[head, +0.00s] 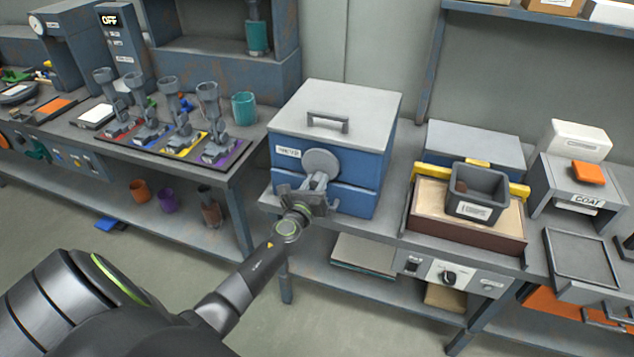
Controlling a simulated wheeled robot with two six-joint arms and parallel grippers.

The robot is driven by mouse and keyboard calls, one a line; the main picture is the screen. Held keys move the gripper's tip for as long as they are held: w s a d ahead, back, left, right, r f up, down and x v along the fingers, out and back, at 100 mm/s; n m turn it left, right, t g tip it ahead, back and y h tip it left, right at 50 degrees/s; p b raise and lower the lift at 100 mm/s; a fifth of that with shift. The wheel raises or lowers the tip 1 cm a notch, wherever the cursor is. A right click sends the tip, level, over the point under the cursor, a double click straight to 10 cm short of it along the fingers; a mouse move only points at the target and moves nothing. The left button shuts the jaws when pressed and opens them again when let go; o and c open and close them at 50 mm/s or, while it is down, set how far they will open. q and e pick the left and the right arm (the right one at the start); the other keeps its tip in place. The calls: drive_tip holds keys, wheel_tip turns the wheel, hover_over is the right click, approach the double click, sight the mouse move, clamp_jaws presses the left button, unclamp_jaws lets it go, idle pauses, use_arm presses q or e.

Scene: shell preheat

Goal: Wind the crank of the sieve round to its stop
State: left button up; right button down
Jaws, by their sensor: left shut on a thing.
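The sieve (290,172) is a blue box with a grey lid and a handle on top, standing on the bench at the centre. A round grey crank disc (320,162) is on its front, with a short grey crank arm (317,181) reaching down from it. My left gripper (308,195) is at the crank's lower end, in front of the box, and is shut on the crank's handle. The fingers hide most of that handle. My right gripper is not in view.
To the right stand a sand-filled box (425,203) with a dark bin (478,192) on it and a grey stand (570,185) labelled COAT. On the left, several grey tools stand on coloured mats near a teal cup (244,108). A control panel (450,275) is on the bench front.

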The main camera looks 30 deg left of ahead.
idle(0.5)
use_arm(q)
drive_tip(key=o, duration=1)
drive_tip(key=v, duration=1.7)
drive_tip(key=shift+s+d, duration=0.1)
drive_tip(key=shift+s, duration=0.1)
